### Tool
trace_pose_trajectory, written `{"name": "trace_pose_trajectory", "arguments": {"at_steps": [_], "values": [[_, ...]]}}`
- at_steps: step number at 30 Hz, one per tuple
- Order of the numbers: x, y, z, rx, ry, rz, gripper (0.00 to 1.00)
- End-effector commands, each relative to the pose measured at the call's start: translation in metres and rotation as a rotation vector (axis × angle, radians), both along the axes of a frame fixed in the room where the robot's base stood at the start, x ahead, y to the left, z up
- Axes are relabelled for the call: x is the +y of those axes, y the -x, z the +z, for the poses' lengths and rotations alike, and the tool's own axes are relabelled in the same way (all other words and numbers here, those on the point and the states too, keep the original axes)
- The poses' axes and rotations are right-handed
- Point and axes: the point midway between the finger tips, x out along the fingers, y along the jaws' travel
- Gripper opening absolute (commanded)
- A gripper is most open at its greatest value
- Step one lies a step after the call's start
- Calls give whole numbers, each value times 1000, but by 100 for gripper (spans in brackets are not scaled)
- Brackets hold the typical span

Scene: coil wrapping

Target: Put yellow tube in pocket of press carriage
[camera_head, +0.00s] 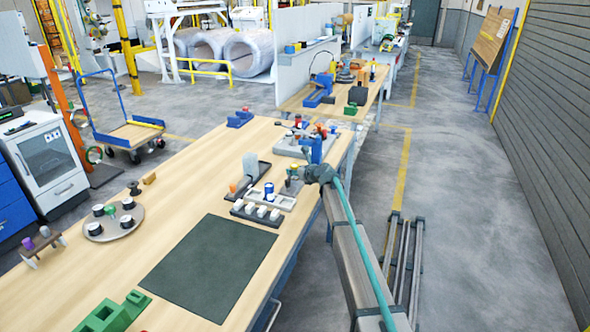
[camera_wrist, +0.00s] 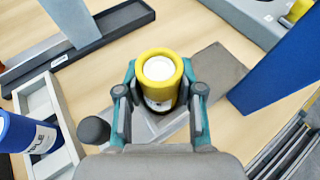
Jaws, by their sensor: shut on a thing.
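My gripper (camera_wrist: 158,95) is shut on the yellow tube (camera_wrist: 158,55), one finger on each side of it. The tube has a yellow rim, a white inside and a dark lower part with a label. It is seen from above, over a grey flat strip (camera_wrist: 215,70) that may be the press carriage; the tube hides part of it, and I cannot make out a pocket. The blue column also shows in the wrist view (camera_wrist: 278,65).
A blue labelled tube (camera_wrist: 28,133) stands in a light tray (camera_wrist: 60,110) at left. A dark holder (camera_wrist: 115,27) with a grey upright lies behind it. A dark mat (camera_head: 210,266) and a round tray (camera_head: 114,232) are on the near table.

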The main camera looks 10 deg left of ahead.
Motion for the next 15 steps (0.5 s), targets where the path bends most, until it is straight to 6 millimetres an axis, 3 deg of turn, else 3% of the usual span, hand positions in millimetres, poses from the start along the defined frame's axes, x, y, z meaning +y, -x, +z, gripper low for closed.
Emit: {"name": "trace_pose_trajectory", "arguments": {"at_steps": [11, 12, 15], "values": [[0, 0, -4, -1, 0, -1, 1], [0, 0, -3, -1, 0, -1, 42], [0, 0, -3, -1, 0, -1, 59]]}}
